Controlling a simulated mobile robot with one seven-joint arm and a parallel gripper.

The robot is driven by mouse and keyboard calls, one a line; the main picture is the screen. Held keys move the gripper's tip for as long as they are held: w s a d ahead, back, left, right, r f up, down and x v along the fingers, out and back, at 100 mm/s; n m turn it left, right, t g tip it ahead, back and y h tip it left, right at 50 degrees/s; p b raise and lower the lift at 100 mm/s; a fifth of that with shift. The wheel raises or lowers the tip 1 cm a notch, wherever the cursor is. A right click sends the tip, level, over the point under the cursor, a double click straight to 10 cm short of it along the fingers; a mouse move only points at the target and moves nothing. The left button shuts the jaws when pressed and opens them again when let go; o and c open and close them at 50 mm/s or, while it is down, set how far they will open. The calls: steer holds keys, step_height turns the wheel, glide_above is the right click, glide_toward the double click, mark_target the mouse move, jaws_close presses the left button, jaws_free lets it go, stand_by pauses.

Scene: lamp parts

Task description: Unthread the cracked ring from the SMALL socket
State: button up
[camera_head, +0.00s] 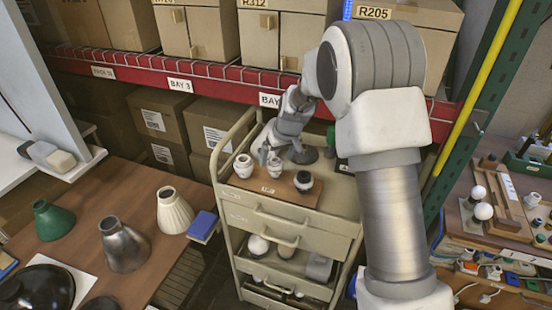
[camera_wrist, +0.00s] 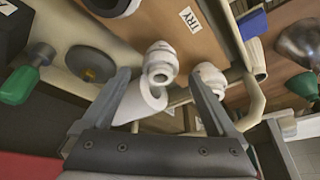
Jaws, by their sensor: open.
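Several white lamp sockets stand on or beside a brown board (camera_head: 262,188) on the cart top. A white socket (camera_head: 243,166) is at the left, a narrower white one (camera_head: 275,166) is in the middle, and one with a dark top (camera_head: 303,181) is at the right. My gripper (camera_head: 267,153) is just behind the middle socket. In the wrist view my gripper (camera_wrist: 160,92) is open, with the middle socket (camera_wrist: 160,66) just beyond its fingers and a white hollow piece (camera_wrist: 139,101) between them. The left socket (camera_wrist: 208,79) is near one fingertip. No crack can be made out.
A round grey part with a yellow centre (camera_wrist: 92,64) and a green-handled object (camera_wrist: 22,84) lie near the sockets. Left of the cart, a table (camera_head: 95,205) holds lamp shades and a blue block (camera_head: 202,225). A red shelf beam (camera_head: 200,78) runs behind the cart.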

steer(key=shift+x, duration=0.9)
jaws_close()
steer(key=shift+b, duration=0.3)
steer(key=shift+n+y+b, duration=0.3)
steer(key=shift+n+b, duration=0.35)
steer(key=shift+n, duration=0.15)
steer(key=n+b, duration=0.1)
steer(key=n, duration=0.1)
steer(key=n+g+y+b, duration=0.1)
steer(key=shift+w+d+n, duration=0.15)
steer(key=shift+n, duration=0.25)
steer(key=shift+r+n+g, duration=0.15)
steer(key=shift+n+g, duration=0.25)
steer(key=shift+n, duration=0.4)
